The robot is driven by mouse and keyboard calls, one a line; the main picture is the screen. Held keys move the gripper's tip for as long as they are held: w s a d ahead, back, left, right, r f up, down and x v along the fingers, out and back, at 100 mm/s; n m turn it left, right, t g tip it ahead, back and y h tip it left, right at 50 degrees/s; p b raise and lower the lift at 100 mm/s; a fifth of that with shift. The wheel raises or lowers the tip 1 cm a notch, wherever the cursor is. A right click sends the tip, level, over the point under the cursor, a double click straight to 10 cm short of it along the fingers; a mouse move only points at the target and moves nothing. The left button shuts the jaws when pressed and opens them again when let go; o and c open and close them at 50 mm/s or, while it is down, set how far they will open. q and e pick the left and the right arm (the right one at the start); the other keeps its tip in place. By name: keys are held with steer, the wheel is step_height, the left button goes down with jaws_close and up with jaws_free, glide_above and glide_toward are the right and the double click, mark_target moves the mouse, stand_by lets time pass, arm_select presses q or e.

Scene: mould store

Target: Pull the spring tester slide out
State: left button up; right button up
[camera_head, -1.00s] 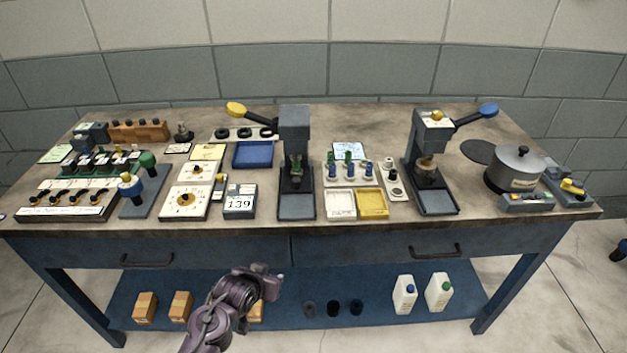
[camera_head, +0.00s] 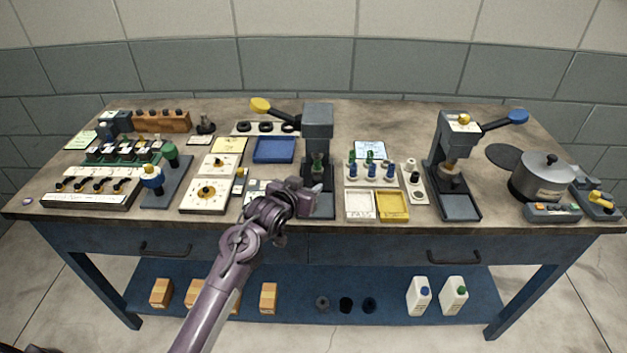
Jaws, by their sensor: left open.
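A grey press-like tester (camera_head: 318,122) with a yellow-knobbed lever (camera_head: 260,105) stands at the middle of the bench. Its flat grey base (camera_head: 320,211) lies at the front, partly behind my gripper. A second grey press (camera_head: 455,150) with a blue-knobbed lever (camera_head: 518,117) stands to the right. I cannot tell for certain which part is the slide. My left gripper (camera_head: 316,189) is open and empty, in front of the middle press's lower part. Whether it touches the press cannot be told. My right gripper is not in view.
A white tray (camera_head: 359,206) and a yellow tray (camera_head: 393,206) lie right of the middle press. A blue tray (camera_head: 274,150) is behind left. A dial board (camera_head: 206,204) lies to the left. A pot (camera_head: 543,172) stands far right. Drawer handles (camera_head: 165,249) jut from the front.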

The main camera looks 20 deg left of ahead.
mark_target(315, 180)
arm_select(q)
steer(key=shift+x, duration=2.5)
steer(key=shift+f, duration=0.1)
steer(key=shift+c, duration=0.4)
jaws_close()
